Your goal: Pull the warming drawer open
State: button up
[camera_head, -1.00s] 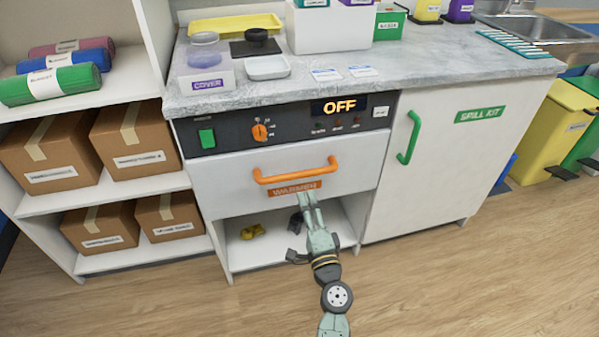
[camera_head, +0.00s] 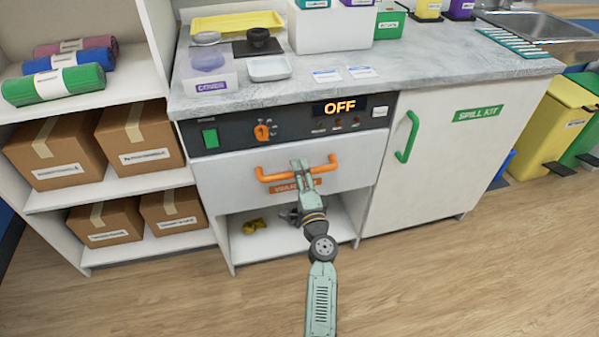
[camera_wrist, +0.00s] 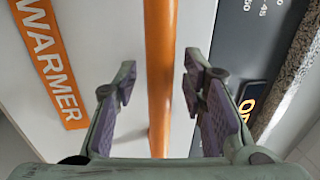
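The warming drawer (camera_head: 225,178) is a white front with an orange WARMER label, set under a dark control panel. It looks shut, flush with the cabinet. Its orange bar handle (camera_head: 272,177) runs across the upper front; it also shows in the wrist view (camera_wrist: 160,60), running between my fingers. My gripper (camera_head: 300,168) is at the middle of the handle in the head view. In the wrist view my gripper (camera_wrist: 158,85) is open, one finger on each side of the bar, with gaps on both sides.
The control panel (camera_head: 290,127) reads OFF and has a green switch and an orange knob. Below the drawer is an open shelf with a small yellow object (camera_head: 254,225). A white cupboard with a green handle (camera_head: 407,137) stands right. The floor in front is clear.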

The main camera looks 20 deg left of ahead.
jog(key=shift+c, duration=0.6)
grip_shut()
